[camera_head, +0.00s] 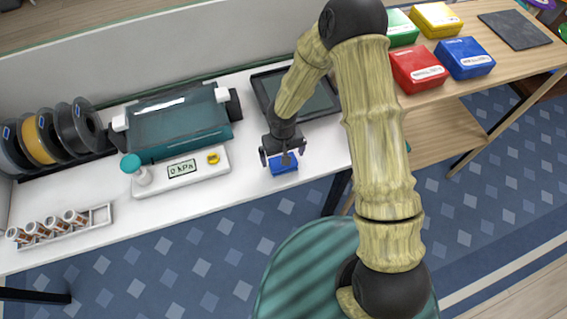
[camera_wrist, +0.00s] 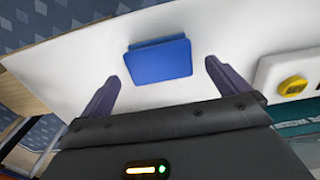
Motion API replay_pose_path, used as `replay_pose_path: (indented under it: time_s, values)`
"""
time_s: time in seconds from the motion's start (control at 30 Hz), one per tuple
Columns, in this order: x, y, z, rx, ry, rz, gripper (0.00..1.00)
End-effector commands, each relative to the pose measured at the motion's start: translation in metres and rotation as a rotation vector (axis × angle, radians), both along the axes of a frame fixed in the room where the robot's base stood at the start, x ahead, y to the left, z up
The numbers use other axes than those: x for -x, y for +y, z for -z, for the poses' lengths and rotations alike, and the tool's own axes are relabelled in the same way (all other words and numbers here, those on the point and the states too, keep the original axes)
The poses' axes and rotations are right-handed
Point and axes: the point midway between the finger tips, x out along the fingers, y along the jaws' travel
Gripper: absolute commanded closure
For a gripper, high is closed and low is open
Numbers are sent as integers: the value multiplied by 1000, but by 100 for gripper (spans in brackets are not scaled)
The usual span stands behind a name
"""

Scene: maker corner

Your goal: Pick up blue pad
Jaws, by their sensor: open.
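The blue pad (camera_head: 284,165) is a small blue block on the white table, near its front edge and right of the pressure device. In the wrist view the blue pad (camera_wrist: 158,61) lies just ahead of the fingertips, roughly midway between them. My gripper (camera_head: 280,152) is above the pad in the head view, pointing down at it. In the wrist view my gripper (camera_wrist: 163,75) has its two dark fingers spread wide with nothing between them. I cannot tell the exact height of the fingers over the pad.
A white device with a kPa display (camera_head: 182,171) and a yellow button stands left of the pad. A dark tray (camera_head: 322,107) lies behind. Filament spools (camera_head: 80,127) and a rack of small rolls (camera_head: 100,218) are farther left. Coloured boxes (camera_head: 417,72) sit on the wooden table.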

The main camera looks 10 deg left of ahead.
Motion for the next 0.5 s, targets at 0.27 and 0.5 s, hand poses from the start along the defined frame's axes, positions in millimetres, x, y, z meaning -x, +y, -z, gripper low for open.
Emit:
replay_pose_path:
  time_s: [0.27,0.5]
  values:
    - [1,-1,38,0,2,-2,0]
    - [1,-1,43,-1,0,0,0]
